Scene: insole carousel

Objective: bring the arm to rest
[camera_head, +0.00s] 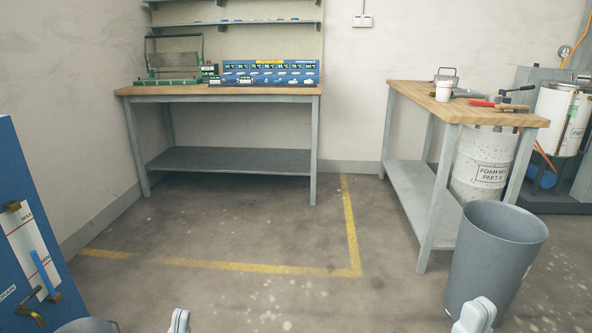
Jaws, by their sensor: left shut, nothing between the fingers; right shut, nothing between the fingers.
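My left gripper (180,321) shows only as a small pale tip at the bottom edge, left of the middle. My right gripper (475,316) shows as a pale tip at the bottom edge, in front of the grey bin. Both look shut, with nothing held. The rest of both arms is below the frame. Neither tip is seen touching anything.
A workbench (215,91) stands at the back wall. A second bench (470,106) stands at the right, with a grey bin (497,250) before it. A blue panel (30,215) borders the left. Floor (230,215) between is clear, with yellow lines.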

